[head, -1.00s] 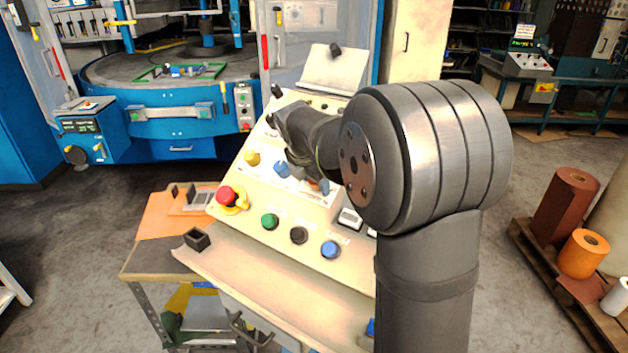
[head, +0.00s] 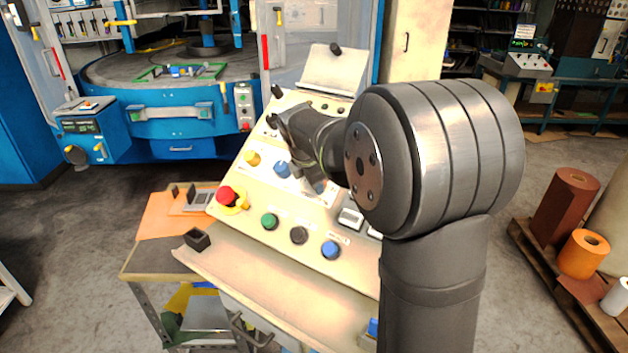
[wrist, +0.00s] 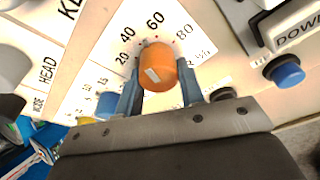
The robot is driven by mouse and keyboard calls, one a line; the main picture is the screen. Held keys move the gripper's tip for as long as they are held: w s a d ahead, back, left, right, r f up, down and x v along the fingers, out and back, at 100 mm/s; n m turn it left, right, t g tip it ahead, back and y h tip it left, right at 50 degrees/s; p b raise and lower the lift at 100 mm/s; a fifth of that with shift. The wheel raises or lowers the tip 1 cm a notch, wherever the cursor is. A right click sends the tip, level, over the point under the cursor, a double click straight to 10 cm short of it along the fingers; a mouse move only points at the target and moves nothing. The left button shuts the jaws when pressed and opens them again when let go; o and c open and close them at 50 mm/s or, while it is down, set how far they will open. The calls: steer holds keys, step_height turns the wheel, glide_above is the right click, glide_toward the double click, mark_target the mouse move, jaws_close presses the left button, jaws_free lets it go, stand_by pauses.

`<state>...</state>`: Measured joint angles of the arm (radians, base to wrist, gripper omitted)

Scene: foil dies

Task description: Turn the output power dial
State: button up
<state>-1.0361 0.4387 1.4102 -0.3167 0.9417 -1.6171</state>
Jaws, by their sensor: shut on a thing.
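The output power dial is an orange knob (wrist: 158,66) with a pale mark on its face. It sits on a white scale plate (wrist: 110,47) printed 20, 40, 60, 80 and a % sign. My gripper (wrist: 160,82) is shut on the dial, one blue-grey finger on each side of it in the wrist view. In the head view, my gripper (head: 317,186) reaches down to the sloping beige panel (head: 300,205), and the dial is mostly hidden behind it.
Near the gripper are a blue knob (head: 282,170) and a yellow knob (head: 252,158). A red emergency button (head: 228,195) and green (head: 270,221), black (head: 299,235) and blue (head: 331,250) buttons line the panel's lower part. A small dark box (head: 197,239) stands on the ledge.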

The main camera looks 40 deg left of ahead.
steer(key=m, duration=0.3)
steer(key=m+y, duration=0.1)
steer(key=m, duration=0.3)
steer(key=shift+a+t, duration=0.1)
steer(key=shift+t, duration=0.3)
steer(key=m, duration=0.3)
steer(key=shift+w+m+t, duration=0.1)
steer(key=shift+m+t, duration=0.2)
steer(key=shift+w+r+m+t, duration=0.1)
steer(key=shift+m+t, duration=0.2)
steer(key=shift+m, duration=1.5)
steer(key=o, duration=1)
steer(key=shift+y, duration=0.3)
steer(key=shift+r, duration=0.1)
steer(key=v, duration=1.7)
steer(key=shift+s, duration=0.3)
steer(key=shift+w+a, duration=0.1)
